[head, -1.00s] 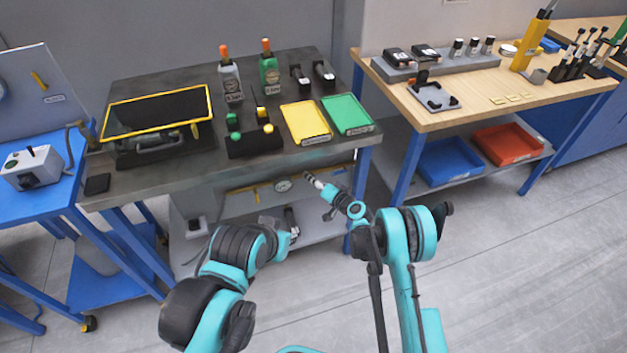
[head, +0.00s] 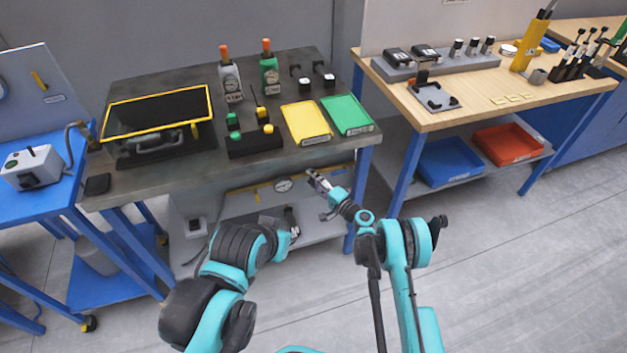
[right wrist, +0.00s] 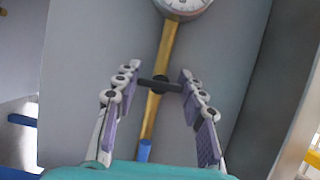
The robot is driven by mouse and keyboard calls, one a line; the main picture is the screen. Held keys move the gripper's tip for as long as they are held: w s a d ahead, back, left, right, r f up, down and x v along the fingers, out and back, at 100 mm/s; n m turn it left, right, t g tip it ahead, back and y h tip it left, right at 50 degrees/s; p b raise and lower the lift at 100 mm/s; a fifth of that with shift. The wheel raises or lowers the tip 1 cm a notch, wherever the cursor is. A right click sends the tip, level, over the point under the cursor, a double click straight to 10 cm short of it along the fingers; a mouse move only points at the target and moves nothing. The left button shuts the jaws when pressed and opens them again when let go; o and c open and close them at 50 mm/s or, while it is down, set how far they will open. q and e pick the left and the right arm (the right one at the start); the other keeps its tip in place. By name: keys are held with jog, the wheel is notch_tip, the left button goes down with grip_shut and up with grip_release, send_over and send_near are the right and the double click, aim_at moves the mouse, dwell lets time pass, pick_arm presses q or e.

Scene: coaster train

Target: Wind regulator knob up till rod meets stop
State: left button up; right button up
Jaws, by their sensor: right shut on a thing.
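The regulator knob (right wrist: 160,85) is a dark crossbar on a brass pipe (right wrist: 167,52), under the bench. In the right wrist view my right gripper (right wrist: 158,84) has its fingertips at both ends of the bar and is shut on it. In the head view my right gripper (head: 318,182) is at the bench's lower front, and the knob is hidden there. A round gauge (right wrist: 185,6) sits at the pipe's upper end; it also shows in the head view (head: 283,185). I cannot make out a rod or stop. My left gripper (head: 293,228) is low, away from the knob; its jaws are unclear.
The dark bench (head: 190,172) overhangs the pipe, and its blue leg (head: 358,200) stands to the right of my right gripper. A grey wall panel rises on the right in the wrist view. The floor (head: 500,270) to the right is clear.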

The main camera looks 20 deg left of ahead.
dwell(0.3)
jog(key=o, duration=1.2)
jog(key=shift+d, duration=0.15)
jog(key=v, duration=0.7)
jog(key=shift+s+f, duration=0.1)
jog(key=shift+s, duration=0.1)
jog(key=shift+d, duration=0.15)
